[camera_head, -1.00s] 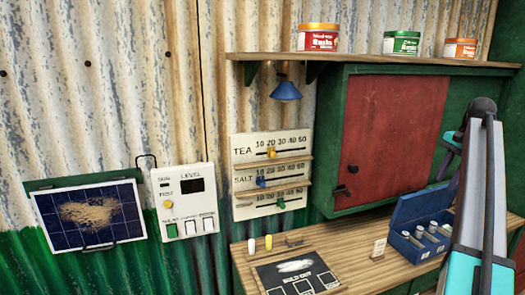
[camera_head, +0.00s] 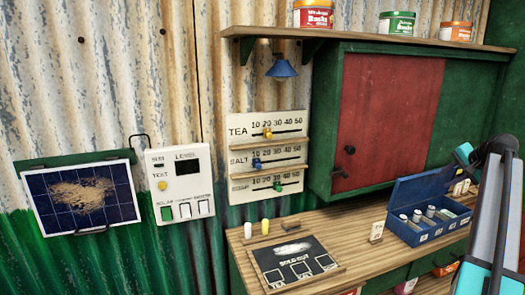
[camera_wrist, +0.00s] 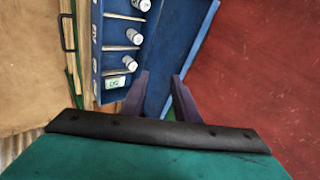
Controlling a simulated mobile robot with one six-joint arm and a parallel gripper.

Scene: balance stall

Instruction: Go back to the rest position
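My gripper (camera_wrist: 160,95) shows in the wrist view with its two dark purple fingers apart and nothing visibly held between them. Beyond the fingers is the blue box (camera_wrist: 108,84) with its lid (camera_wrist: 188,40) open. White cylinders stand in its compartments, and one compartment shows a pale label. In the head view the blue box (camera_head: 425,236) sits on the right part of the wooden counter. My arm (camera_head: 495,200) crosses the right edge there, and the gripper's fingers are not visible in that view.
A red cabinet door (camera_head: 378,120) stands behind the counter (camera_head: 340,240). A shelf (camera_head: 370,39) with tins runs above. A black board (camera_head: 292,262), slider panel (camera_head: 268,145), level panel (camera_head: 180,185) and solar panel (camera_head: 80,197) are to the left. The counter between board and box holds a small card (camera_head: 376,231).

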